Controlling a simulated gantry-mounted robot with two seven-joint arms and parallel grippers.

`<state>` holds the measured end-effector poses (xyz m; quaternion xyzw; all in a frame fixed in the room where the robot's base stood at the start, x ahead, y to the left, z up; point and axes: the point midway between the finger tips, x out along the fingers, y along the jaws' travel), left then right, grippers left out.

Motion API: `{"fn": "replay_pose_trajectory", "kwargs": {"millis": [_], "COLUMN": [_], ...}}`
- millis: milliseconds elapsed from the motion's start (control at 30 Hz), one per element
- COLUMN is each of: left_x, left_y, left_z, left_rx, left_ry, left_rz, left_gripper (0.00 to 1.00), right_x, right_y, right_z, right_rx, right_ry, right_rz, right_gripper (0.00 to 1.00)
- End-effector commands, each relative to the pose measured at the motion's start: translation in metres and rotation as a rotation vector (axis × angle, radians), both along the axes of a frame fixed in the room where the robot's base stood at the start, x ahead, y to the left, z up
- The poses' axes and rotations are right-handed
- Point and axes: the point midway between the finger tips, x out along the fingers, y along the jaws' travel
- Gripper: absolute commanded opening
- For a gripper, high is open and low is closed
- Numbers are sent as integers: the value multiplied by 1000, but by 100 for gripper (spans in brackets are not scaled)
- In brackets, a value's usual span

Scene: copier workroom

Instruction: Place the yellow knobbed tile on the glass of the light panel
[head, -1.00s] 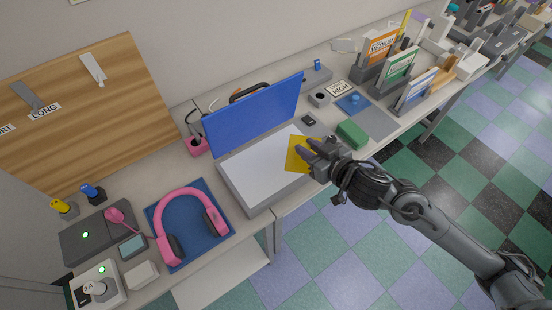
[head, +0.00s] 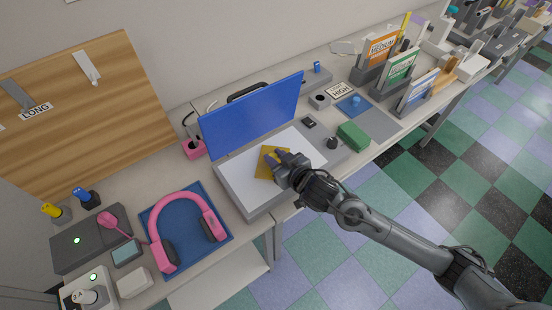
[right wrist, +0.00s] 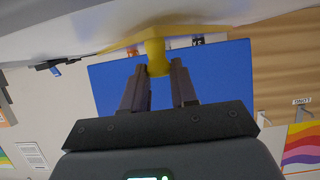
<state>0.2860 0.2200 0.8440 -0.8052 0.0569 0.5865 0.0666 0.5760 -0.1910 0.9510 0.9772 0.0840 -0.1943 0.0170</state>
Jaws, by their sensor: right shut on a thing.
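The light panel is a grey box with white glass (head: 240,190) and a raised blue lid (head: 252,115), near the middle of the head view. The yellow tile (head: 266,164) is over the glass; its edge also shows in the right wrist view (right wrist: 185,31). My right gripper (head: 280,161) is shut on the tile's yellow knob (right wrist: 156,58), which stands between the two fingers. The gripper covers part of the tile in the head view. I cannot tell whether the tile touches the glass. My left gripper is not in view.
Pink headphones (head: 158,226) lie on a blue mat left of the panel. A green block (head: 353,135) and a dark knob (head: 332,142) are to its right. Card holders (head: 398,70) stand farther right. A wooden board (head: 90,110) is at the back left.

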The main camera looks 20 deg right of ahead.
Motion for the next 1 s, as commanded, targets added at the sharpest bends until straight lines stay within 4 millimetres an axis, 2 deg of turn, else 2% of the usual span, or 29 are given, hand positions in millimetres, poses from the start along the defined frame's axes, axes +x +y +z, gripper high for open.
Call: {"fn": "replay_pose_trajectory", "kwargs": {"millis": [500, 533, 667, 1000], "left_x": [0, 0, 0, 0], "left_y": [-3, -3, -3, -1], "left_z": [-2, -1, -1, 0], "left_rx": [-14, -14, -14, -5], "left_ry": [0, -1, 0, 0], "left_rz": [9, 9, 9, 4], "left_gripper": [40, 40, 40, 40], "right_x": [0, 0, 0, 0], "right_y": [0, 0, 0, 0], "right_z": [-9, -8, -8, -6], "right_rx": [0, 0, -1, -1], "right_ry": [0, -1, 0, -1], "right_rz": [0, 0, 0, 0], "right_gripper": [0, 32, 52, 53]}}
